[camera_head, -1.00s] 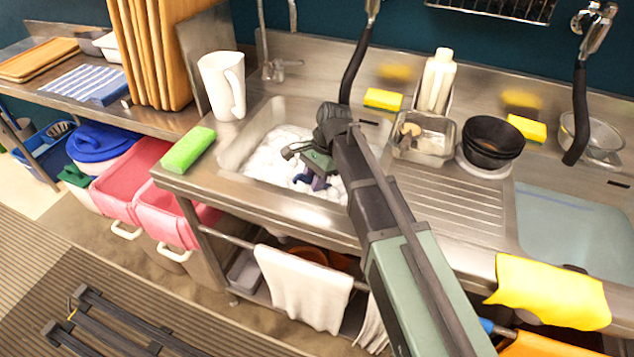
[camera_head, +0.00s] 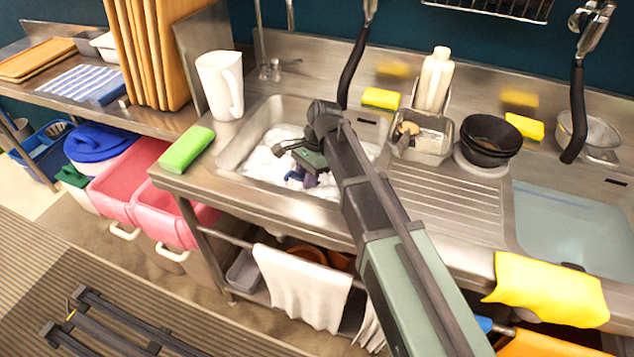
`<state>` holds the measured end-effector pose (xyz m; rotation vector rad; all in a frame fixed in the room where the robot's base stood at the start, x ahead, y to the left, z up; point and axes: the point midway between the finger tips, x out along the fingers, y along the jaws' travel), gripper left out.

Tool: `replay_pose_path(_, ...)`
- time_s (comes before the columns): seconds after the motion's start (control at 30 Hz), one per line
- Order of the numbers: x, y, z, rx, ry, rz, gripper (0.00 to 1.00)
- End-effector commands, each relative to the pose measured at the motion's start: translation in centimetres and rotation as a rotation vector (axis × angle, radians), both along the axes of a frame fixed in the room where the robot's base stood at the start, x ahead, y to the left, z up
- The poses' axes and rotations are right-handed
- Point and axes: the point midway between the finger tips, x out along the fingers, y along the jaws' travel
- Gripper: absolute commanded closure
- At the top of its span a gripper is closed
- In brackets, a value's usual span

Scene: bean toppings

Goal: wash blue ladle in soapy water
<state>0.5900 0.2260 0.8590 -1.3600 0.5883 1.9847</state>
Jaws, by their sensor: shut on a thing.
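The left sink basin (camera_head: 232,150) holds white foamy soapy water (camera_head: 262,163). My arm reaches over the basin from the lower right. My gripper (camera_head: 303,170) is low over the foam and points down into the basin. It is shut on a small dark blue-purple piece, which I take to be the blue ladle (camera_head: 297,178). Only a little of this piece shows at the foam. The rest of it is hidden by the foam and my gripper, so I cannot tell how deep it sits.
A white jug (camera_head: 220,85) and a green sponge (camera_head: 187,149) stand left of the basin. A clear container (camera_head: 421,140), a pale bottle (camera_head: 434,80) and dark bowls (camera_head: 489,138) stand to the right. Black-handled hoses hang behind. A second basin (camera_head: 570,225) lies at the right.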

Motion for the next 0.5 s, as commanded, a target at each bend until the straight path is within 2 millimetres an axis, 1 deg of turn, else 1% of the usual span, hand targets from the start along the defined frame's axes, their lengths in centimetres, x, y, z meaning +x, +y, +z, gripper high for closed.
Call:
replay_pose_path(0.1, -0.6, -1.4, 0.0, 0.0, 0.0, -0.001, 1.0)
replay_pose_path(0.2, -0.7, -1.9, 0.0, 0.0, 0.0, 0.0, 1.0)
replay_pose_path(0.37, -0.5, -1.6, 0.0, 0.0, 0.0, 0.001, 1.0)
replay_pose_path(0.5, 0.0, -0.2, 0.0, 0.0, 0.0, 0.002, 1.0)
